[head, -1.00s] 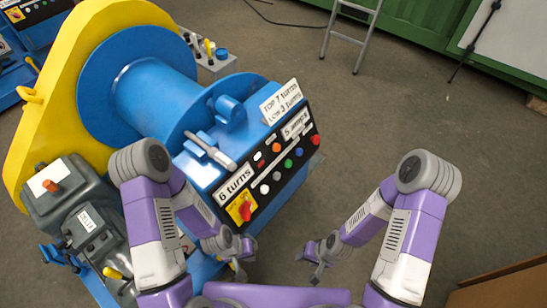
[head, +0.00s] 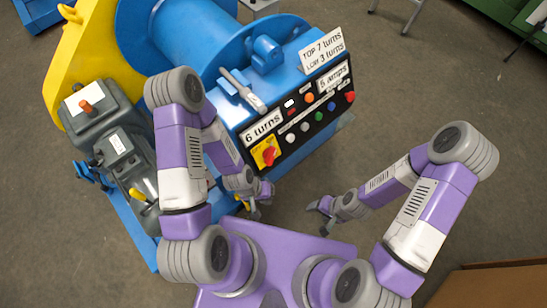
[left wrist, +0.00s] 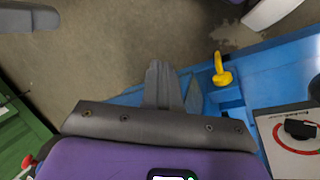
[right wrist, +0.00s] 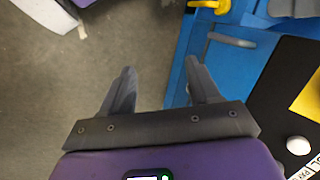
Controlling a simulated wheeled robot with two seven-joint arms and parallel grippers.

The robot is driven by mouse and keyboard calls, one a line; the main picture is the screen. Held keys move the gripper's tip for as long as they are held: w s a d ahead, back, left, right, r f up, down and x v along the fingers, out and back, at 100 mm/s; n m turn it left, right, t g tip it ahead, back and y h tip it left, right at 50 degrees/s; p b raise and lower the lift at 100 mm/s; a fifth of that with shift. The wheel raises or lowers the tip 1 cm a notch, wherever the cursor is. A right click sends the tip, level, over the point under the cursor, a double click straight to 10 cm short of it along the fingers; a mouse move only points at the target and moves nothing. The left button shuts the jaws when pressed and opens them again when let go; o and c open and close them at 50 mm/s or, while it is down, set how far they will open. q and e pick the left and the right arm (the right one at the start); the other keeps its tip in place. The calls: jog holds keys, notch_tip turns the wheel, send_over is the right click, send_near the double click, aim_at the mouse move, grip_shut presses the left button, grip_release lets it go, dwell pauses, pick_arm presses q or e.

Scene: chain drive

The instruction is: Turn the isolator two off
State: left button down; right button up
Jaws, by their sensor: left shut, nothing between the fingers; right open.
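A red rotary switch (head: 269,155) on a yellow plate sits at the lower left of the winch's black control panel (head: 303,117). A black rotary knob (left wrist: 300,129) on a pale plate with a red ring shows at the right edge of the left wrist view. I cannot tell which one is isolator two. My left gripper (head: 256,207) is shut and empty, below and left of the red switch, apart from it; its fingers (left wrist: 164,75) show in the left wrist view. My right gripper (head: 321,212) is open and empty, below and right of the panel; its fingers (right wrist: 160,75) point at the floor.
The blue winch drum (head: 190,40) and yellow guard (head: 85,50) stand behind. A grey motor unit (head: 105,125) with an orange knob is at left. A yellow handle (left wrist: 222,70) rises from the blue frame. Several buttons line the panel.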

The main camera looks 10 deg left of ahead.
jog(key=o, duration=0.6)
jog(key=a+y, duration=0.1)
jog(key=a, duration=0.1)
jog(key=s+a+f+m+g+y, duration=0.1)
jog(key=a, duration=0.1)
jog(key=s+a+f+m+y+b, duration=0.1)
jog(key=a, duration=0.2)
jog(key=shift+g, duration=0.4)
jog(key=shift+c, duration=0.2)
jog(key=m+t+y+b, duration=0.45)
jog(key=m+y, duration=0.35)
jog(key=y, duration=0.2)
send_near(273, 158)
jog(key=a, duration=0.2)
jog(key=shift+t, duration=0.35)
jog(key=b+x, duration=0.1)
jog(key=x, duration=0.6)
jog(key=shift+w+f, duration=0.1)
jog(key=c, duration=1)
jog(key=shift+n, duration=0.3)
jog(key=shift+c, duration=0.2)
